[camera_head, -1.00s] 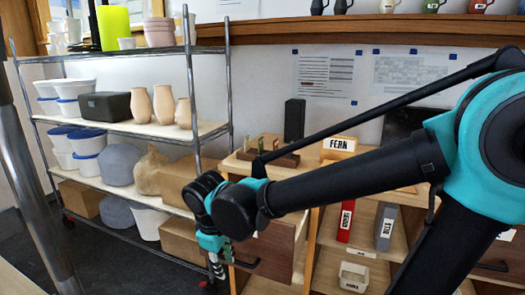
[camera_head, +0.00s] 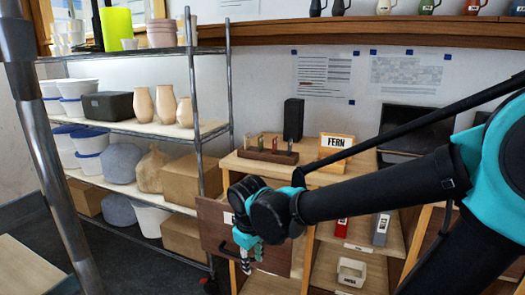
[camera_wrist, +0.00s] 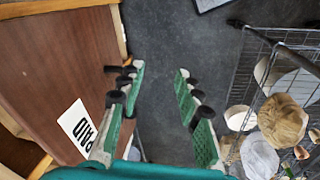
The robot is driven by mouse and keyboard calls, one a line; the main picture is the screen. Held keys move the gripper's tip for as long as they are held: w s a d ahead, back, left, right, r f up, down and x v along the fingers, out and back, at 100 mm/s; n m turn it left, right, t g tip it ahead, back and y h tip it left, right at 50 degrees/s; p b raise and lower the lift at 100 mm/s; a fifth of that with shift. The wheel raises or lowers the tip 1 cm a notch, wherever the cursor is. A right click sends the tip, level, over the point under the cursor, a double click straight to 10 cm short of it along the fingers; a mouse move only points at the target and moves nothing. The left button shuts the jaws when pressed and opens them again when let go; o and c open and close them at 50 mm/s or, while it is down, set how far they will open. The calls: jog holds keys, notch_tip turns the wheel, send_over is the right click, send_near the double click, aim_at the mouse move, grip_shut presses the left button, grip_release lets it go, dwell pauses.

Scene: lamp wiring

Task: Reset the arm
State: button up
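My gripper (camera_head: 247,258) hangs in front of the wooden cabinet, fingers pointing down. In the wrist view my gripper (camera_wrist: 157,105) is open and empty, with grey floor between its two green-padded fingers. A brown wooden front panel (camera_head: 270,248) of the cabinet stands behind the gripper and is partly hidden by it. The same panel (camera_wrist: 50,65) fills the left of the wrist view, with a white label (camera_wrist: 78,125) beside the left finger. I cannot tell whether the finger touches it. My arm reaches in from the right.
A wire shelf rack (camera_head: 197,150) with tubs, vases and boxes stands left of the gripper. The cabinet top holds a FERN sign (camera_head: 336,143), a wooden rack (camera_head: 268,154) and a black speaker-like box (camera_head: 293,120). A metal post (camera_head: 50,150) crosses the left foreground.

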jog(key=d+f+m+t, duration=0.1)
jog(key=d+f+m, duration=0.2)
jog(key=d, duration=0.8)
jog(key=d+f+m+t, duration=0.1)
jog(key=d+f+m, duration=0.3)
jog(key=d+m, duration=0.3)
jog(key=d, duration=0.4)
jog(key=shift+f, duration=0.25)
